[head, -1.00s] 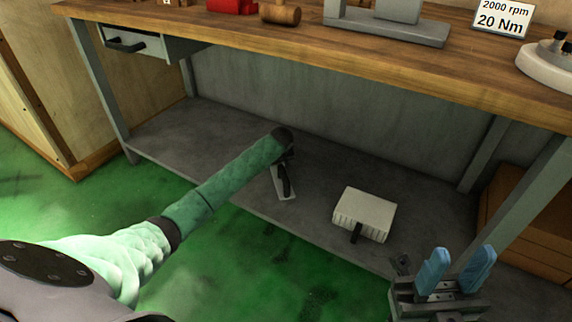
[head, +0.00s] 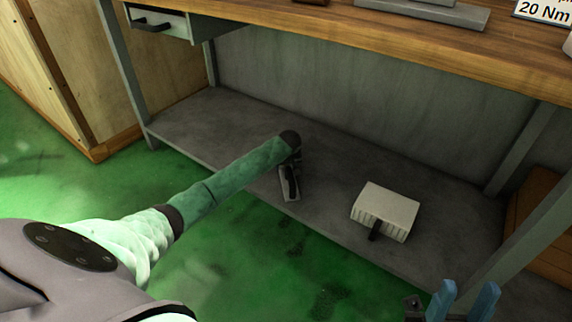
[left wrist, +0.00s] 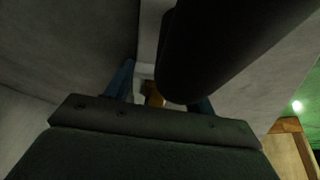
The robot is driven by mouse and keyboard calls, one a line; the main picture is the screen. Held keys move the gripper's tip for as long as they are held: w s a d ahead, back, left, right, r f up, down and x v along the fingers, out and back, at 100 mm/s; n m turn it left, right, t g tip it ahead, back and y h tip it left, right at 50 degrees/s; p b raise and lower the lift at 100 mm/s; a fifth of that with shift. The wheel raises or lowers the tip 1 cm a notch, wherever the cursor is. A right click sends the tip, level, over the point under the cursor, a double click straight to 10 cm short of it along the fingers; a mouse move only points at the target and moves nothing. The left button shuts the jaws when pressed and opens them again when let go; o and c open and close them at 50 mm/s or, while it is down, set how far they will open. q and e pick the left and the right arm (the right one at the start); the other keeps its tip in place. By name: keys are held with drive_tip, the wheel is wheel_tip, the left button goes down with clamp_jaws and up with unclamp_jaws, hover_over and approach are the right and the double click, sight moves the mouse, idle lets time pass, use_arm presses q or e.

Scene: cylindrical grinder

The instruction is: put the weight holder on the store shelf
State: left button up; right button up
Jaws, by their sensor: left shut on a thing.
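My left arm reaches in over the grey store shelf (head: 235,128) under the bench. A small dark piece with a light grey base (head: 290,186), likely the weight holder, shows just below the wrist, at or just above the shelf; I cannot tell if it touches. The wrist hides the left fingers in the head view. In the left wrist view, the blue fingers of my left gripper (left wrist: 160,93) are shut around a small brownish part (left wrist: 154,95), and a large dark round body covers much of it. My right gripper (head: 462,303) is open and empty at the bottom right.
A pale block with a dark handle (head: 388,207) sits on the shelf to the right of the held piece. Bench legs stand at left (head: 128,80) and right (head: 515,220). The wooden bench top (head: 330,32) hangs over the shelf. The shelf's left part is clear.

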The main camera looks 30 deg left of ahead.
use_arm(q)
drive_tip(key=shift+r, duration=0.15)
drive_tip(key=o, duration=1.6)
drive_tip(key=shift+f, duration=0.2)
drive_tip(key=shift+c, duration=0.2)
